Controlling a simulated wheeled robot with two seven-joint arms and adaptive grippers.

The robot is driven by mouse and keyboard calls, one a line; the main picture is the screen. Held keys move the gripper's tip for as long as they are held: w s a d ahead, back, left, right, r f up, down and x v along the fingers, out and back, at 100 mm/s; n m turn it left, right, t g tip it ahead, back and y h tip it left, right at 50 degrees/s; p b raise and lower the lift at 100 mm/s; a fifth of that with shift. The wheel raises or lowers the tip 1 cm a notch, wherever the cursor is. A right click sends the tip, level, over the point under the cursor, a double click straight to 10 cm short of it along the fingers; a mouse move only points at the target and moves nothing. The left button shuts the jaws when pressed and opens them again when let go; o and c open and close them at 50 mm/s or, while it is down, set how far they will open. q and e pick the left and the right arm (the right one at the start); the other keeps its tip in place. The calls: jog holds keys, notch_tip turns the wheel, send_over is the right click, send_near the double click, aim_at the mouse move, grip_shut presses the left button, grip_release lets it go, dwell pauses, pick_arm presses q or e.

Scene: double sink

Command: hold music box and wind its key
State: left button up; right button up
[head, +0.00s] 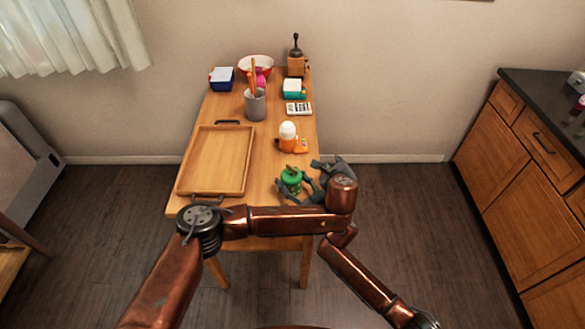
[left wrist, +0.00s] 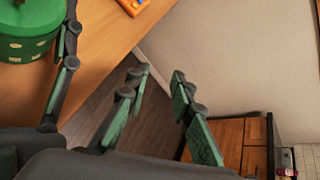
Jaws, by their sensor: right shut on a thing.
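The green music box (head: 291,181) stands near the front right of the wooden table. It has a brownish piece on top, too small to make out as the key. It also shows at the upper left of the left wrist view (left wrist: 24,38), green with pale spots. My right gripper (head: 301,190) is shut on the box, with a dark jointed finger along its side. My left gripper (head: 331,167) is just right of the box, near the table's right edge. In the left wrist view my left gripper (left wrist: 162,76) has its fingers apart with nothing between them.
A wooden tray (head: 247,160) lies left of the box. An orange holder (head: 285,145) with a white egg-shaped top (head: 287,130) stands behind the box. A grey cup (head: 255,106), a calculator (head: 299,108) and a grinder (head: 296,66) are further back. Right of the table is open floor.

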pick_arm(q)
jog(key=s+a+r+g+y, duration=0.1)
jog(key=s+a+g+y, duration=0.1)
jog(key=s+y, duration=0.35)
jog(key=n+y, duration=0.2)
jog(key=y, duration=0.4)
send_near(292, 168)
jog(key=shift+g+h, duration=0.35)
jog(key=shift+g, duration=0.05)
jog(key=x, duration=1)
jog(key=shift+w+r, duration=0.2)
jog(key=shift+r, duration=0.15)
grip_shut()
